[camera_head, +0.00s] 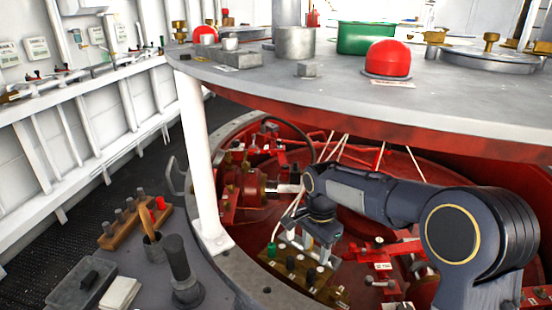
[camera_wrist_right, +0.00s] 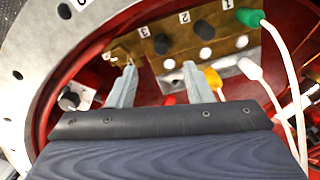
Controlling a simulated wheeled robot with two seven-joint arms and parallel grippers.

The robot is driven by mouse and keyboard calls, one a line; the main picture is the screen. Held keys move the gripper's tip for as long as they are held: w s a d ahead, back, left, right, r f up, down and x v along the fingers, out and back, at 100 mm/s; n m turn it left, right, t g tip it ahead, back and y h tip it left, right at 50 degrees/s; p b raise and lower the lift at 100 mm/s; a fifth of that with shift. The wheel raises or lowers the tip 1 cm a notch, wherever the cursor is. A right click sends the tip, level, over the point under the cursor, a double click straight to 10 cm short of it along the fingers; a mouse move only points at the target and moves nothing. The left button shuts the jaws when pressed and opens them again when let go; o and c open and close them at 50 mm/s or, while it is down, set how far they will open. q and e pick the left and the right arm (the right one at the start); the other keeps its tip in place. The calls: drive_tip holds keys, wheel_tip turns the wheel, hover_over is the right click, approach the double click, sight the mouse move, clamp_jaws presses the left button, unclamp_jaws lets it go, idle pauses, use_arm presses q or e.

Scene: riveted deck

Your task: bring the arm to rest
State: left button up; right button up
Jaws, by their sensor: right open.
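My right arm reaches in from the right, under the raised round deck plate, into the red well. My right gripper (camera_head: 318,250) points down there, close above a brass block with knobs (camera_head: 300,275). In the right wrist view the gripper (camera_wrist_right: 160,78) is open, its two pale fingers apart with nothing held between them. The brass panel (camera_wrist_right: 175,42) lies just beyond the fingertips, with the numbers 1, 2 and 3 and dark knobs. I cannot tell whether the fingers touch it. My left gripper is not in view.
A green plug (camera_wrist_right: 248,17) with a white cable sits at the panel's end. A yellow plug (camera_wrist_right: 212,82) is beside one finger. A white post (camera_head: 203,160) stands left of the arm. The grey deck plate (camera_head: 350,95) hangs above it. A wooden rack (camera_head: 125,232) is at lower left.

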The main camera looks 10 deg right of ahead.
drive_tip(key=s+d+r+n+t+y, duration=0.1)
drive_tip(key=s+d+r+n+y, duration=0.1)
drive_tip(key=s+d+r, duration=0.4)
drive_tip(key=s+f+n+t+y, duration=0.1)
drive_tip(key=s+n+t, duration=0.3)
drive_tip(key=s, duration=1.7)
drive_tip(key=f+n, duration=0.1)
drive_tip(key=n, duration=0.3)
drive_tip(key=shift+s+a+t+y, duration=0.15)
drive_tip(key=shift+s+t+y, duration=0.15)
drive_tip(key=shift+s+y, duration=0.1)
